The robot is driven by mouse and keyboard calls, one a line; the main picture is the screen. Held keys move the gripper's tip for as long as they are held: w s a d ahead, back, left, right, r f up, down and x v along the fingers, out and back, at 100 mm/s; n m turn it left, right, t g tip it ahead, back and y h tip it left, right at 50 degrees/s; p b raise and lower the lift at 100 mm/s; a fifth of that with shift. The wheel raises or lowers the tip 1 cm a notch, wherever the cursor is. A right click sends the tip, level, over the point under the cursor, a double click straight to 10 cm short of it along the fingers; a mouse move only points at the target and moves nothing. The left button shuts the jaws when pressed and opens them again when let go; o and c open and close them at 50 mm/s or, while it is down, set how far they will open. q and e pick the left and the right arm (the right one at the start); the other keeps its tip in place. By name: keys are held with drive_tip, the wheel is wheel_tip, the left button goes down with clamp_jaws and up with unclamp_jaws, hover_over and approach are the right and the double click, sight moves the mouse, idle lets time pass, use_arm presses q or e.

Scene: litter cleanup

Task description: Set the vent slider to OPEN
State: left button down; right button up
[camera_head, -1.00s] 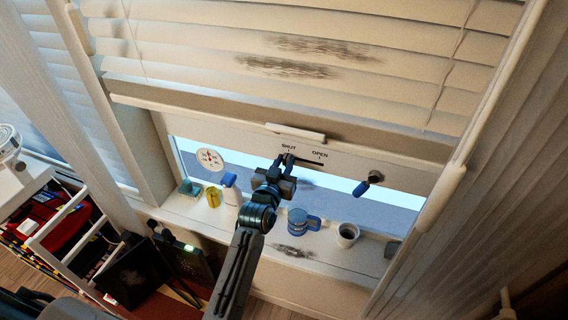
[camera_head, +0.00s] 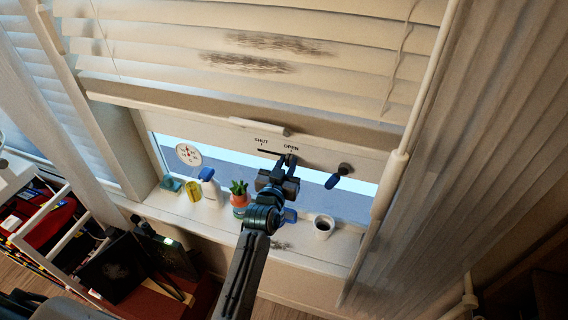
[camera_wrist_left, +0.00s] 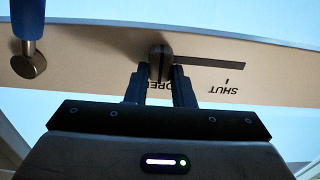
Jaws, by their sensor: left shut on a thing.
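The vent slider is a small dark knob (camera_wrist_left: 160,58) on the pale vent rail (camera_head: 218,127). In the left wrist view it sits at one end of the dark slot (camera_wrist_left: 215,62), beside the upside-down OPEN label, part of which my fingers hide. The SHUT label (camera_head: 261,141) is at the slot's other, empty end. My left gripper (camera_head: 287,160) is just below the OPEN label (camera_head: 291,147) in the head view. Its two fingers (camera_wrist_left: 159,76) are shut on the knob, one on each side. My right gripper is not in view.
A blue-handled latch (camera_head: 335,180) hangs right of the slot. Below, the sill holds a spray bottle (camera_head: 210,188), a potted plant (camera_head: 239,200) and a white cup (camera_head: 324,227). A blue mug (camera_head: 291,215) is partly behind my arm. Blinds (camera_head: 250,20) hang above.

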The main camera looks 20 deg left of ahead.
use_arm(q)
drive_tip(key=c, duration=1.5)
unclamp_jaws()
drive_tip(key=shift+d+f, duration=0.1)
drive_tip(key=shift+d, duration=0.05)
drive_tip(key=shift+o, duration=1.3)
drive_tip(key=shift+d, duration=0.1)
drive_tip(key=shift+s, duration=0.2)
drive_tip(key=s+b, duration=0.2)
drive_tip(key=s, duration=0.8)
drive_tip(key=shift+s, duration=0.2)
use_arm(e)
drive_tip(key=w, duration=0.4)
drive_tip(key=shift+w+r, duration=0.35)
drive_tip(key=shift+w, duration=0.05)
